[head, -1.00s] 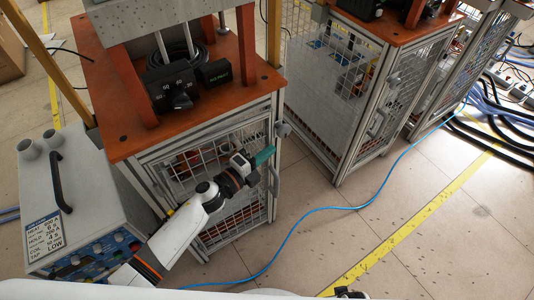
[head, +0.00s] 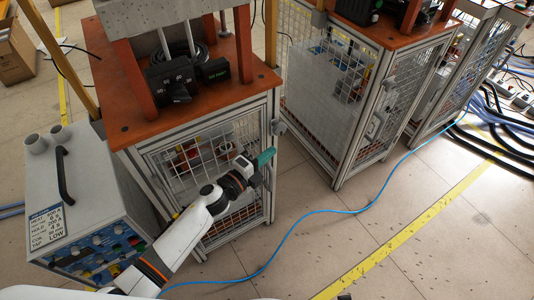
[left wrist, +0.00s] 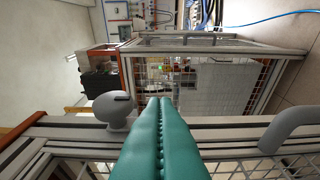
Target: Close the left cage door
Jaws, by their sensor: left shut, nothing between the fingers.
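The left cage door (head: 228,215) is the wire-mesh front panel of the left cage, under its orange top. It looks nearly flush with the frame; any small gap is hard to tell. My left gripper (head: 266,156), with teal fingers, is in front of the door's upper right part, by the latch-side post. In the left wrist view its fingers (left wrist: 160,140) are shut with nothing between them. They point at a metal frame bar, between a round grey knob (left wrist: 113,108) and a grey handle (left wrist: 290,125). Contact cannot be told. My right gripper is not seen.
A grey power unit (head: 90,190) stands left of the cage. A second mesh cage (head: 335,110) stands to the right. A blue cable (head: 320,211) crosses the floor by a yellow line (head: 420,230).

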